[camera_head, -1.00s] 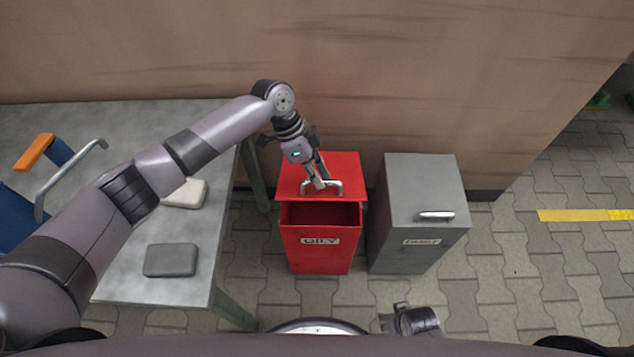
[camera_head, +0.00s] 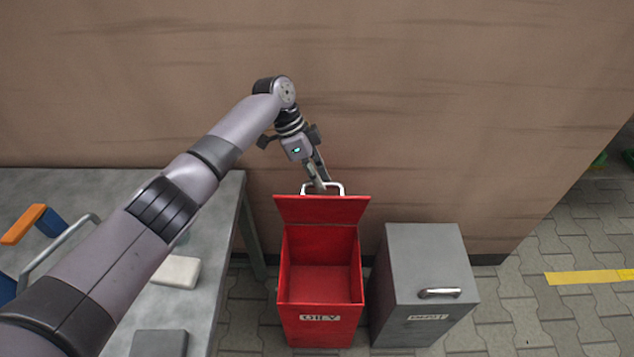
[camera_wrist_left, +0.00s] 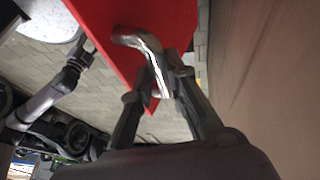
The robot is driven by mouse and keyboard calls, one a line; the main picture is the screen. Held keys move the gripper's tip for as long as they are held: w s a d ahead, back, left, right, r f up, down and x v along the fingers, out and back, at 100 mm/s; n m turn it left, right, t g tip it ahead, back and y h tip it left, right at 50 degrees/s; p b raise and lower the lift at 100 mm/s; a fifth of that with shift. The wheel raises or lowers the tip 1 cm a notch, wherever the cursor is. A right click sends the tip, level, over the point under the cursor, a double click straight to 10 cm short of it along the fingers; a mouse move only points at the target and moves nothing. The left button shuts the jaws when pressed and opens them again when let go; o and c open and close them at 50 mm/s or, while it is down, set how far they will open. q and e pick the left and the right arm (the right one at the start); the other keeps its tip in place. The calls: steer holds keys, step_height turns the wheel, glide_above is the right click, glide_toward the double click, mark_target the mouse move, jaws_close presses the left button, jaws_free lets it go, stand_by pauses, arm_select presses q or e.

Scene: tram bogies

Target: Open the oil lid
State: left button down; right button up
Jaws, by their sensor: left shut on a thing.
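The red bin labelled "OILY" (camera_head: 320,318) stands on the floor against the wall, and its inside is visible and looks empty. Its red lid (camera_head: 322,210) is tilted up steeply at the back of the bin. My left gripper (camera_head: 318,186) is at the top edge of the lid, shut on the silver lid handle (camera_head: 338,187). In the left wrist view the fingers are on either side of the curved handle (camera_wrist_left: 147,50), with the red lid (camera_wrist_left: 108,35) behind it. My right gripper is not clearly seen in the head view now.
A grey bin (camera_head: 425,262) with a closed lid and silver handle stands just right of the red bin. A grey table (camera_head: 217,222) at left holds a light block (camera_head: 177,271) and a grey block (camera_head: 160,343). The wall is close behind the lid.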

arm_select(q)
steer(key=shift+w+a+f, duration=0.15)
steer(key=shift+w+f, duration=0.1)
steer(key=shift+f, duration=0.35)
arm_select(e)
steer(key=shift+w+f, duration=0.1)
steer(key=shift+f, duration=0.15)
arm_select(q)
steer(key=c, duration=1.9)
jaws_free()
steer(key=shift+w+f, duration=0.1)
steer(key=shift+o, duration=0.6)
steer(key=shift+w, duration=0.15)
steer(key=shift+o, duration=1.1)
steer(key=v, duration=1.2)
steer(key=shift+r, duration=0.2)
arm_select(e)
steer(key=shift+w, duration=0.15)
